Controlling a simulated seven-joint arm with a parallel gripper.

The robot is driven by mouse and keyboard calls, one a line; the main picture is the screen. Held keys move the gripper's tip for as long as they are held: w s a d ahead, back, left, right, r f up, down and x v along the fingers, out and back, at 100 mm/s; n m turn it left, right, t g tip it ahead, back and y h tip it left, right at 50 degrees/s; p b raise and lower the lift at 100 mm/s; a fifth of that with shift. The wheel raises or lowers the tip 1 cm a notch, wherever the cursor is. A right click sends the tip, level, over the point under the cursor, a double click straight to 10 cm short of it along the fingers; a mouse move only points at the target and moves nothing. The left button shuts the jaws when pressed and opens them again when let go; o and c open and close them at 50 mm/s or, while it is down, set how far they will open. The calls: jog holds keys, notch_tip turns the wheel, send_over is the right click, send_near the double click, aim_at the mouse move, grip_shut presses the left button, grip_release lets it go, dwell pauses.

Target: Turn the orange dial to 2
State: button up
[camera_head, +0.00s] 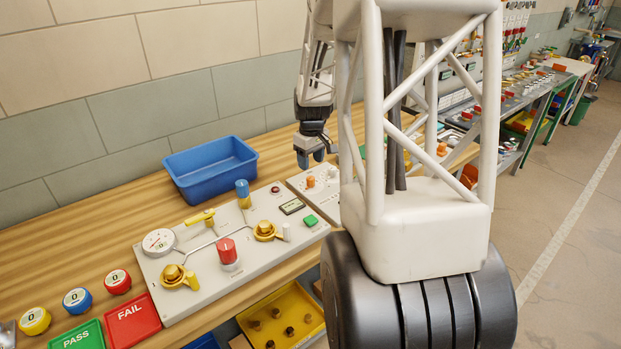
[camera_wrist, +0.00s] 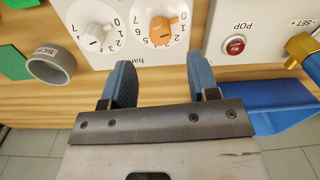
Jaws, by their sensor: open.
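The orange dial (camera_wrist: 161,31) sits on a white panel face at the top centre of the wrist view, with printed numbers around it. Its ridge seems to slant towards the upper right; the exact number it points at is hard to tell. My gripper (camera_wrist: 160,72) is open and empty, its two blue fingers apart on either side below the dial and not seen touching it. In the head view the orange dial (camera_head: 310,181) is small on the panel, just below my gripper (camera_head: 311,161).
A white dial (camera_wrist: 93,36) stands left of the orange one. A red button (camera_wrist: 235,45) is to the right. A grey cup-like ring (camera_wrist: 52,66) lies at left. A blue bin (camera_head: 211,164) stands left of my arm, behind a panel with valves (camera_head: 185,265).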

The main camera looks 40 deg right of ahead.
aim_at(311, 178)
jog(key=shift+a+f, duration=0.1)
jog(key=shift+f, duration=3.3)
jog(key=c, duration=0.9)
